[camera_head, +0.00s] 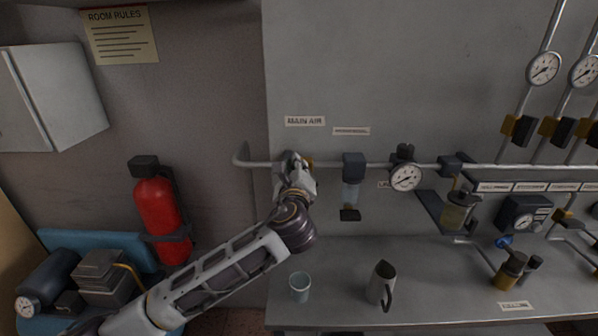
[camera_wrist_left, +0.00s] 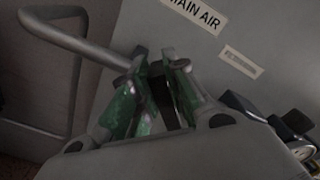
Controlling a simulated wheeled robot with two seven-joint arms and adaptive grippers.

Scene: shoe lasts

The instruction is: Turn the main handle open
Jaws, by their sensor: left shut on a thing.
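The main air pipe (camera_head: 258,164) runs along the grey wall panel, under a "MAIN AIR" label (camera_head: 305,121). My left gripper (camera_head: 298,168) is at this pipe, just right of its bend. Behind the fingers a small brass-coloured part (camera_head: 309,162) shows; the rest of the valve there is hidden. In the left wrist view, my gripper's green-tinted fingers (camera_wrist_left: 155,95) are closed around a dark, narrow piece (camera_wrist_left: 168,97), which looks like the main handle. The pipe (camera_wrist_left: 90,48) comes in from the left behind them. My right gripper is not in view.
Below, a glass (camera_head: 300,286) and a metal jug (camera_head: 381,284) stand on the bench (camera_head: 340,315). A red extinguisher (camera_head: 160,212) hangs at left.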

